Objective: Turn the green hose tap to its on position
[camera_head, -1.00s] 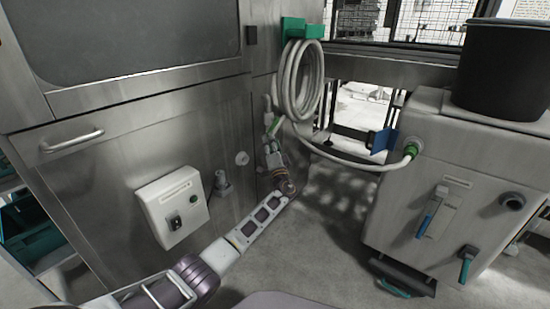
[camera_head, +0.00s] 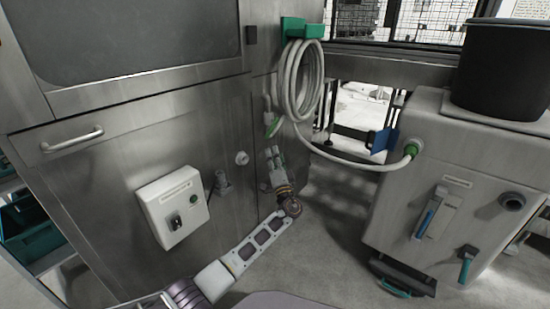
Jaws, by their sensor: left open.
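The green hose tap (camera_head: 273,127) is on the pipe at the right end of the steel machine front, below the coiled white hose (camera_head: 297,85). Its green lever looks slanted. My left gripper (camera_head: 272,153) is below the tap, pointing up along the steel panel, with a visible gap between its tips and the green lever. It is open, with nothing seen between its fingers. My right gripper is not in view.
A green hose bracket (camera_head: 302,28) holds the coil. The hose runs right to a green fitting (camera_head: 411,149) on a grey tank (camera_head: 440,180) with a black bucket (camera_head: 505,70) on top. A white switch box (camera_head: 173,206) juts from the panel. Floor between is clear.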

